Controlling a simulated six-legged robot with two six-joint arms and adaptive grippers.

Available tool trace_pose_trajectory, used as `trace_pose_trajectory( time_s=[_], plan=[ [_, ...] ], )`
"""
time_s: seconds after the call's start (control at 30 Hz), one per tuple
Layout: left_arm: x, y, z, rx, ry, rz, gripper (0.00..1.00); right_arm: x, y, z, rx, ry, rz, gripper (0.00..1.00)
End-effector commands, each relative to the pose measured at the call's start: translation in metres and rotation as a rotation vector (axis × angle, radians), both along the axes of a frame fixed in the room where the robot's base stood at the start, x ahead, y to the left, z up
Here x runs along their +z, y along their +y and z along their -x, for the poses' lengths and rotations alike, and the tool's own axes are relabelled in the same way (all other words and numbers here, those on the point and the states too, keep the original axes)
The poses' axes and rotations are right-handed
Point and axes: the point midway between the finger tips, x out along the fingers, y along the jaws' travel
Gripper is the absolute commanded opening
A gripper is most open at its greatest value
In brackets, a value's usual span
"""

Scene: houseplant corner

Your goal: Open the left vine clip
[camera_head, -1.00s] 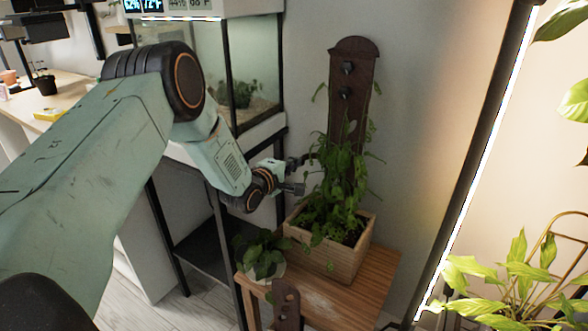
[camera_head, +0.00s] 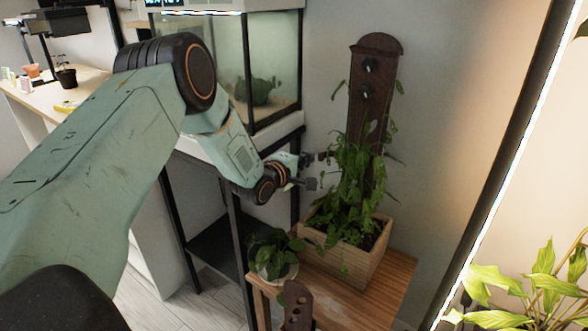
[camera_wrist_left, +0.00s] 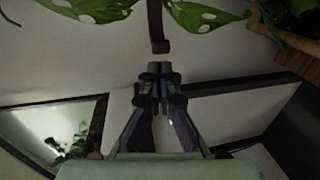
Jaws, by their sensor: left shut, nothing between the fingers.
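A tall dark brown board (camera_head: 376,80) stands in a wooden planter, with a leafy green vine (camera_head: 352,170) climbing it. A small brown piece (camera_head: 322,157) sticks out on the board's left, maybe the left vine clip; leaves hide where it joins. A brown strip (camera_wrist_left: 158,28) hangs ahead of the fingers in the left wrist view, perhaps the same piece. My left gripper (camera_head: 305,177) is just left of the vine, close to this piece. In the left wrist view its fingers (camera_wrist_left: 160,70) meet, empty, with a gap to the strip. My right gripper is out of view.
The wooden planter (camera_head: 348,262) stands on a slatted wooden stand (camera_head: 385,300). A small potted plant (camera_head: 272,252) is below my gripper. A glass tank (camera_head: 262,75) on a black frame rises behind my left arm. A lit post (camera_head: 510,150) stands to the right.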

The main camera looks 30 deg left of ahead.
Motion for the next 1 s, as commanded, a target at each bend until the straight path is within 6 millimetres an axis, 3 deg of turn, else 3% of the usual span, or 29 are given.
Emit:
trace_pose_trajectory(
  time_s=[0.53,0.73,1.0],
  plan=[
    [0.017,0.004,0.084,0.002,-0.001,0.007,0.0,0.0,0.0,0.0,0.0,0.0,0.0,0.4],
    [0.02,0.004,0.1,0.001,-0.001,0.002,0.0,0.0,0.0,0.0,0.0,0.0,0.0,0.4],
    [0.021,0.004,0.104,-0.001,-0.001,-0.001,0.0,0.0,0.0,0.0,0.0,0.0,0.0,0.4]
  ],
)
